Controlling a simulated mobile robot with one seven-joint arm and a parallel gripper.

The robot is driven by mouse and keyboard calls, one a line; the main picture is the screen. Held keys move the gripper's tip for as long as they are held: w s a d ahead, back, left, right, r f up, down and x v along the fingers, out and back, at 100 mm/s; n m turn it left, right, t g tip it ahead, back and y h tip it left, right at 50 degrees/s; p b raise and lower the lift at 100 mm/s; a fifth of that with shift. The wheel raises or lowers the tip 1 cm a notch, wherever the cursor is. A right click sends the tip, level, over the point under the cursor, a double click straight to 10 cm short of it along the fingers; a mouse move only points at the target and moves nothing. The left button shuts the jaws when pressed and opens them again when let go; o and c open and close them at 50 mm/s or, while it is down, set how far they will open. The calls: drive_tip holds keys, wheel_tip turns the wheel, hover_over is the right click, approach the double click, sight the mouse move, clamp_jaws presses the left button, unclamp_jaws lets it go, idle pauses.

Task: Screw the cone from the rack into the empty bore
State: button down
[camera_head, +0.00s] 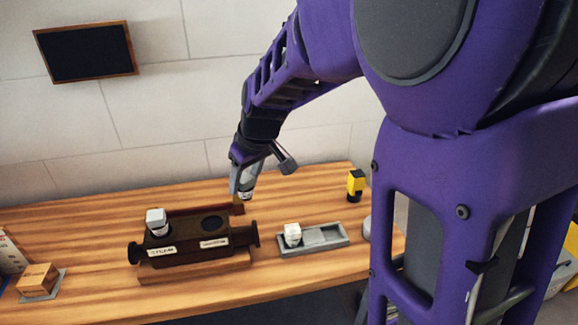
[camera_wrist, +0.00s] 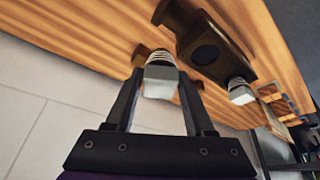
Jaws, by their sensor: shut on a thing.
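My gripper (camera_head: 243,184) is shut on a white cone (camera_wrist: 160,74) with a ribbed end and a grey block-like head; the cone lies between both fingers (camera_wrist: 158,100) in the wrist view. The gripper hangs above the back right of the dark brown engine body (camera_head: 184,252), apart from the bore. The empty bore (camera_head: 212,223) is a dark round hole in the right of the body's top; it also shows in the wrist view (camera_wrist: 205,55). Another white cone (camera_head: 156,220) sits in the left bore. The grey rack (camera_head: 325,237) holds one more white cone (camera_head: 292,233) at its left end.
A yellow and black item (camera_head: 355,184) stands at the back right of the wooden table. A small wooden box (camera_head: 37,279) lies at the far left. A dark framed board (camera_head: 86,52) hangs on the wall. Bare table lies between box and engine body.

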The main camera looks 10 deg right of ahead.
drive_tip(key=shift+s+a+f+n+g+y, duration=0.15)
drive_tip(key=shift+s+a+n, duration=0.2)
drive_tip(key=shift+a, duration=1.05)
drive_tip(key=shift+s+a+r+n+g+y, duration=0.15)
drive_tip(key=shift+a+n, duration=0.25)
drive_tip(key=shift+a, duration=1)
drive_tip(key=shift+s+a+f+n+y, duration=0.15)
drive_tip(key=shift+s+a+n, duration=0.2)
drive_tip(key=shift+a, duration=1.05)
drive_tip(key=shift+f+b, duration=1.85)
drive_tip(key=shift+f, duration=0.5)
drive_tip(key=shift+r+p, duration=0.1)
drive_tip(key=shift+p, duration=0.2)
drive_tip(key=shift+m+h+p, duration=0.25)
drive_tip(key=shift+m+p, duration=0.2)
drive_tip(key=shift+m, duration=0.35)
drive_tip(key=shift+m+t+h+p, duration=0.45)
drive_tip(key=shift+m+p, duration=0.2)
drive_tip(key=shift+m, duration=0.55)
